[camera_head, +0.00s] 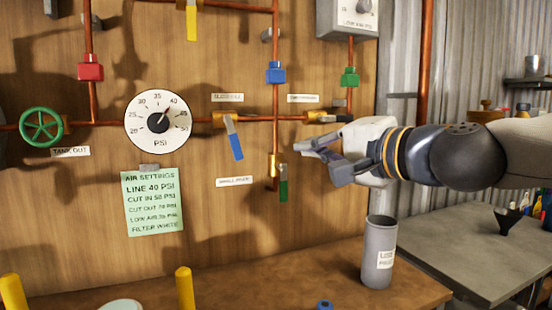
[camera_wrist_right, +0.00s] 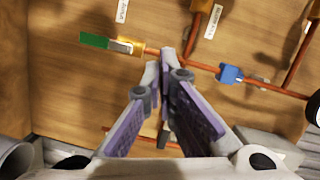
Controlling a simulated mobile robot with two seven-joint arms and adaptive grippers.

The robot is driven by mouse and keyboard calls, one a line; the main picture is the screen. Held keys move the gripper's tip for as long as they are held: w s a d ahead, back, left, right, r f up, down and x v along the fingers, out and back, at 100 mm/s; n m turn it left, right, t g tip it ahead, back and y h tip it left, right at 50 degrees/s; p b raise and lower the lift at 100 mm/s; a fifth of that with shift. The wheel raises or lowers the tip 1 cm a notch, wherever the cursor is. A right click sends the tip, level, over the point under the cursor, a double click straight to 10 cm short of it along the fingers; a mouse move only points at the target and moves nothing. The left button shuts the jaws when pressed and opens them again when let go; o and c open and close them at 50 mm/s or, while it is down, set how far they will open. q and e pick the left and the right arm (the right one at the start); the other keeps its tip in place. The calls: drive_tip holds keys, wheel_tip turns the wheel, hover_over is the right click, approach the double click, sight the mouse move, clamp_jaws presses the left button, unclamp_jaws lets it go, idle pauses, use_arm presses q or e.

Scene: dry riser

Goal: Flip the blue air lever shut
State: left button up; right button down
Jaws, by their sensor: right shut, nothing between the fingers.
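The blue lever (camera_head: 236,147) hangs down and slightly right from its brass valve (camera_head: 223,119) on the horizontal copper pipe. The lever lies across the pipe's direction. My right gripper (camera_head: 300,146) is shut and empty, right of the blue lever and apart from it. Its shut fingertips (camera_wrist_right: 166,56) also show in the right wrist view, in front of the pipes. The blue lever does not show in the wrist view. My left gripper is not in view.
A green-handled valve (camera_head: 283,184) hangs below the gripper; its green handle (camera_wrist_right: 95,40) is left in the wrist view. A blue fitting (camera_head: 275,73) sits on the vertical pipe. A gauge (camera_head: 158,122) is left of the lever. A grey cup (camera_head: 379,250) stands on the bench.

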sight(233, 139)
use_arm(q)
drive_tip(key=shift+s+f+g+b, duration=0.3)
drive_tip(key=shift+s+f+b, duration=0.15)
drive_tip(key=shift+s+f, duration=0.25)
use_arm(e)
drive_tip(key=w+a, duration=0.6)
drive_tip(key=a, duration=0.2)
drive_tip(key=shift+w+a+f, duration=0.15)
drive_tip(key=shift+w+a, duration=0.15)
drive_tip(key=shift+a, duration=0.05)
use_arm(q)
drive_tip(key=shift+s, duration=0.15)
use_arm(e)
drive_tip(key=shift+f, duration=0.15)
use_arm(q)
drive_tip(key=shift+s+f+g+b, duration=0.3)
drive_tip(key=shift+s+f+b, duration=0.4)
use_arm(e)
drive_tip(key=m, duration=0.1)
drive_tip(key=a+m, duration=0.1)
drive_tip(key=f+m, duration=0.1)
drive_tip(key=shift+s+a+t+y, duration=0.15)
drive_tip(key=shift+s+t+y, duration=0.15)
drive_tip(key=shift+t, duration=0.1)
drive_tip(key=shift+w, duration=0.1)
